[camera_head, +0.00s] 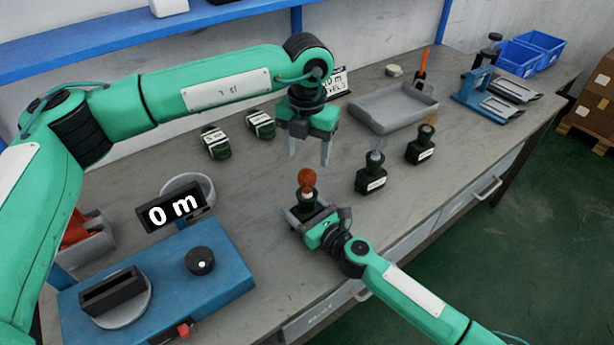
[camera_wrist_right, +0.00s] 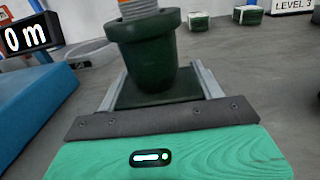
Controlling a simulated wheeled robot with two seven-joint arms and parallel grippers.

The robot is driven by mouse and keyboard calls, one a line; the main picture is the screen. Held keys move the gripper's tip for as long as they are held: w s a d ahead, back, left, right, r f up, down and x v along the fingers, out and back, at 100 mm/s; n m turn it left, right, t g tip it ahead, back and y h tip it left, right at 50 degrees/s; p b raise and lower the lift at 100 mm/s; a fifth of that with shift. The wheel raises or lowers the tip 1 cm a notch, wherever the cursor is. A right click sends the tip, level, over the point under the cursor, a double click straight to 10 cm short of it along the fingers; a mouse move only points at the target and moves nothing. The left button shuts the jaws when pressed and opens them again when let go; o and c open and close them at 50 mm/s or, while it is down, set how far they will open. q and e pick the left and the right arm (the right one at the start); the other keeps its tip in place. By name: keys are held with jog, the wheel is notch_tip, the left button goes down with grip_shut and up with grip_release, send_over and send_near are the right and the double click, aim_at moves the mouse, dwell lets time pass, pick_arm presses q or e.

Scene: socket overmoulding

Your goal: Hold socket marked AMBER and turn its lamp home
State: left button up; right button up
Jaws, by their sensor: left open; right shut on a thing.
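An amber lamp (camera_head: 307,180) stands upright in a dark green socket (camera_head: 308,201) near the table's front. My right gripper (camera_head: 306,212) is shut on that socket from the front. In the right wrist view the socket (camera_wrist_right: 150,60) sits between the two fingers, with the lamp's threaded metal base showing above its rim. The socket's marking is hidden. My left gripper (camera_head: 311,150) is open and empty, pointing down above and behind the lamp, apart from it. Two more sockets stand to the right, one with a clear or grey lamp (camera_head: 375,160) and one with a brownish lamp (camera_head: 428,131).
A blue fixture (camera_head: 215,270) with a "0 m" display (camera_head: 174,208) stands at the left front. Two green packs (camera_head: 215,142) lie behind. A grey tray (camera_head: 365,117), a blue stand (camera_head: 470,95) and blue bins (camera_head: 520,60) are at the back right. A round bowl (camera_head: 205,182) is behind the display.

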aim_at(307, 170)
pick_arm(q)
notch_tip(307, 170, down, 8)
jog(key=shift+f, duration=0.1)
dwell(0.4)
jog(key=c, duration=1)
